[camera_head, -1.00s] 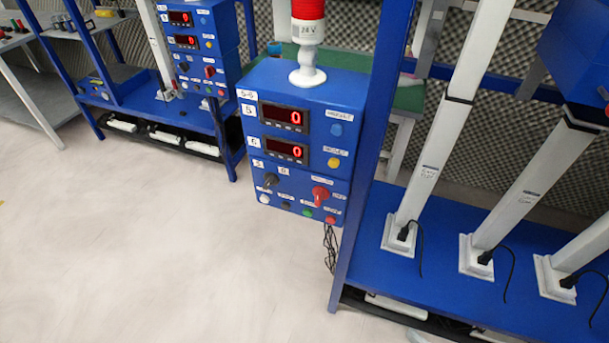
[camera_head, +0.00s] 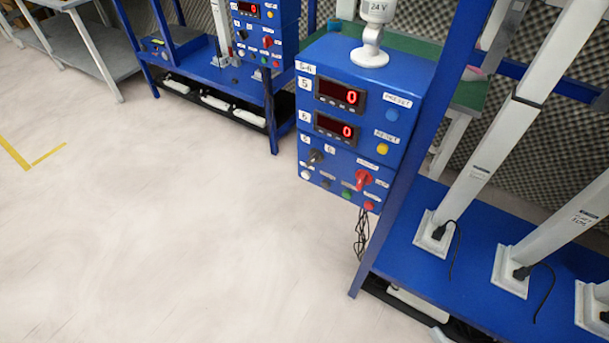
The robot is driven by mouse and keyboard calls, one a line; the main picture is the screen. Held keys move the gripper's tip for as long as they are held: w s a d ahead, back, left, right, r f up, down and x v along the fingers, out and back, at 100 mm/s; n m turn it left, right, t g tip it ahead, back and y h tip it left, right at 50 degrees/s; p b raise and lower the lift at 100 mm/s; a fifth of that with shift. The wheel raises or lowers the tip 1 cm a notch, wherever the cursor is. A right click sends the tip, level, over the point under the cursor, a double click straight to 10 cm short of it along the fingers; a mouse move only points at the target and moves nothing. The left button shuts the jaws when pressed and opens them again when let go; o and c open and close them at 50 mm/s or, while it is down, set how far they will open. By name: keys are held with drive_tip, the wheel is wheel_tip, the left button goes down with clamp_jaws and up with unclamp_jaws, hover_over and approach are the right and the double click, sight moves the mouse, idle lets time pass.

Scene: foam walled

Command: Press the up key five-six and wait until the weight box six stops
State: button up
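The blue control box labelled 5-6 (camera_head: 350,165) is right of centre, fixed to a blue frame. Its two red displays, 5 (camera_head: 340,95) and 6 (camera_head: 336,129), both read 0. Below are a dark selector knob (camera_head: 315,157) and a red rotary switch (camera_head: 362,179). A bottom row holds a white button (camera_head: 306,174), dark buttons, a green button (camera_head: 346,195) and a red button (camera_head: 369,205). Their small labels are too blurred to tell which is the up key. A blue button and a yellow button (camera_head: 382,149) are at right. No weight box is identifiable. My gripper is not in view.
A blue bench (camera_head: 470,240) with slanted white columns (camera_head: 490,150) and black cables stands at the right. Another blue rig with a similar box (camera_head: 262,35) is behind left. A grey table (camera_head: 85,50) is far left. The pale floor (camera_head: 170,230) at left and front is clear.

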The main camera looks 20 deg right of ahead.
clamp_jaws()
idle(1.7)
